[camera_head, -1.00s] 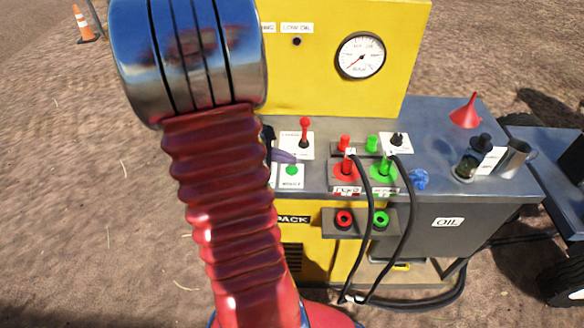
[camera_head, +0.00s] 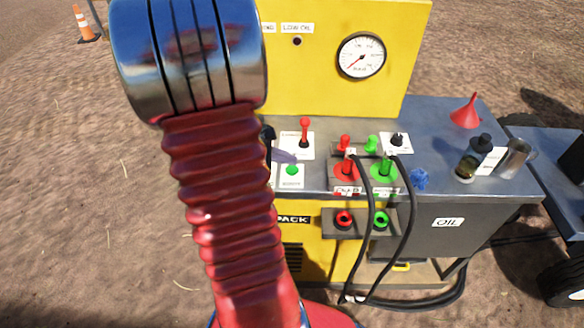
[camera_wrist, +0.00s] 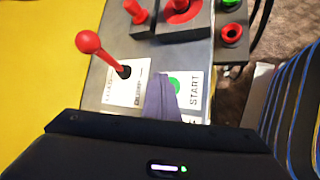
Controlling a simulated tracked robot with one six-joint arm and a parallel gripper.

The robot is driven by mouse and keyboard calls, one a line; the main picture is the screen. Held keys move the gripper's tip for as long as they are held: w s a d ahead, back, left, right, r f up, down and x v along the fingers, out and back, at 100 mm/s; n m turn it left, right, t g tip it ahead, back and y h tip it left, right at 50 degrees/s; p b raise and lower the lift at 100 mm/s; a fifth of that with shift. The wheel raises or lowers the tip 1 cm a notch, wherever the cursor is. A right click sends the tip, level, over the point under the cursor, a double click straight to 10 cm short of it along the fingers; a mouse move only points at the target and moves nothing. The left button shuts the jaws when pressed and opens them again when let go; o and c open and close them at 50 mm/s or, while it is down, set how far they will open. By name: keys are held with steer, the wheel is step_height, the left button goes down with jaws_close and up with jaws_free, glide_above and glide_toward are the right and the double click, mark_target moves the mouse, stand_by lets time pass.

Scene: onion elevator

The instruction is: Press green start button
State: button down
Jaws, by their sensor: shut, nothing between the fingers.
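The green start button (camera_head: 292,170) sits on a white label plate on the grey console top. In the wrist view the button (camera_wrist: 174,84) shows next to the word START, partly covered by my gripper. My gripper (camera_wrist: 161,92) is shut and empty, and its purple-grey fingertips lie over the edge of the label. In the head view my gripper (camera_head: 284,157) shows just behind and left of the button, mostly hidden by my red arm. I cannot tell whether the fingertips touch the button.
A red-knobbed lever (camera_head: 304,130) stands just behind the button. Red and green levers (camera_head: 346,165) with black hoses stand to the right. A yellow panel (camera_head: 345,85) with a gauge rises behind. A red funnel (camera_head: 466,112) and metal cup (camera_head: 515,158) stand at the right end.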

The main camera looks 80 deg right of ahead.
mark_target(288, 170)
steer(key=shift+f, duration=0.1)
stand_by(0.6)
steer(key=shift+f, duration=0.3)
steer(key=shift+f, duration=0.55)
stand_by(1.0)
steer(key=shift+r, duration=1.05)
steer(key=shift+r, duration=2.45)
steer(key=shift+a, duration=0.1)
